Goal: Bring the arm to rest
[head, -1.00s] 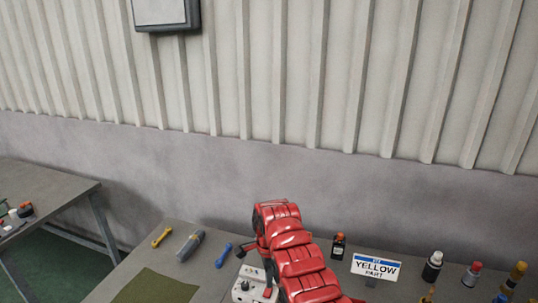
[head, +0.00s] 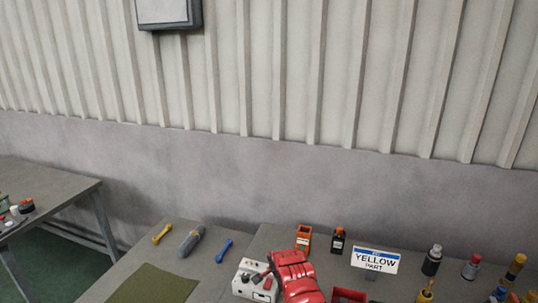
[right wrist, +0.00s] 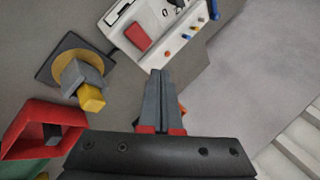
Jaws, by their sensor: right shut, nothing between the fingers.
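My right gripper (right wrist: 162,100) shows in the right wrist view with its two grey fingers pressed together and nothing between them. It is over the table, with the white box (right wrist: 160,28) with a red switch just beyond its tips. My left gripper is not in view.
In the right wrist view a dark plate (right wrist: 53,72) bears a grey and yellow part, with a red bin (right wrist: 22,130) below. A green mat (head: 150,285) lies left.

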